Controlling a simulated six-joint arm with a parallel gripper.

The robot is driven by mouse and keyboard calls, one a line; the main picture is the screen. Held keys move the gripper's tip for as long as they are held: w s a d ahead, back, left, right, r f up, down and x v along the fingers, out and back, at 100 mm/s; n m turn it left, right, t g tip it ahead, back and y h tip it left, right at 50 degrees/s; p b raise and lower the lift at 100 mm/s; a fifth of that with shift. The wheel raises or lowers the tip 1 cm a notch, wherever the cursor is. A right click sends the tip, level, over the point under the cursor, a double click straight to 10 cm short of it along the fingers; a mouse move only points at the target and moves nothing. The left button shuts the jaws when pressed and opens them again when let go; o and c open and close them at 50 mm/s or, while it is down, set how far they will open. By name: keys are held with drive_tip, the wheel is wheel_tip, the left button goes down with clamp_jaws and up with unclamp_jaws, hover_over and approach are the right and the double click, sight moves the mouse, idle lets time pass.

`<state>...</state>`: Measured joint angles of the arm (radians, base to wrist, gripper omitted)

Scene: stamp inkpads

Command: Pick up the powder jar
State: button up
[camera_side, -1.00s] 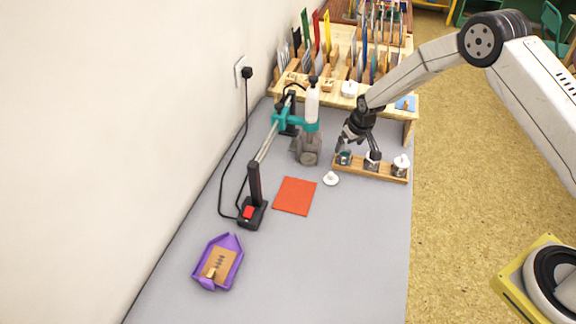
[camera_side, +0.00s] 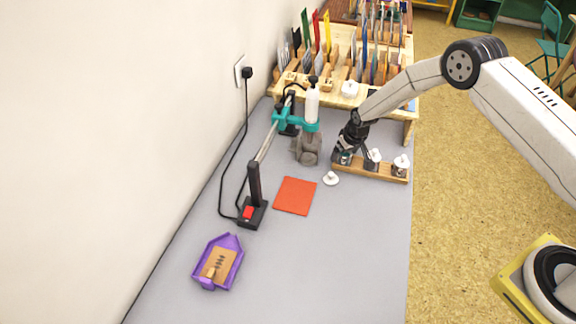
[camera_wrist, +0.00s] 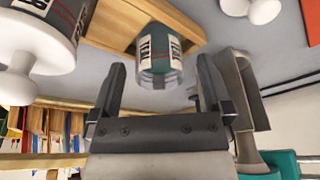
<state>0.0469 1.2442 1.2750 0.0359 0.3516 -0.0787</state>
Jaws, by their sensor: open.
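A small clear jar with teal contents and a printed label (camera_wrist: 156,52) stands at the left end of a wooden rack; it also shows in the side view (camera_side: 343,159), partly hidden by my gripper. My gripper (camera_side: 349,149) is open at this jar. In the wrist view my gripper (camera_wrist: 162,72) has one finger on each side of the jar, with gaps visible. A loose white lid with a knob (camera_side: 331,179) lies on the table in front of the rack.
The wooden rack (camera_side: 388,176) holds two more jars (camera_side: 372,160) (camera_side: 400,166) with white knobbed lids. A grey and teal stand tool (camera_side: 309,150) is close on the left. A red mat (camera_side: 295,196) and purple tray (camera_side: 231,242) lie nearer; the front table is clear.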

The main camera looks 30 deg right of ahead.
clamp_jaws()
drive_tip(key=shift+r, duration=0.15)
idle(0.4)
drive_tip(key=shift+r, duration=0.85)
drive_tip(key=s+r, duration=1.1)
drive_tip(key=s, duration=0.3)
drive_tip(key=shift+a, duration=0.25)
drive_tip(key=shift+w+a, duration=0.1)
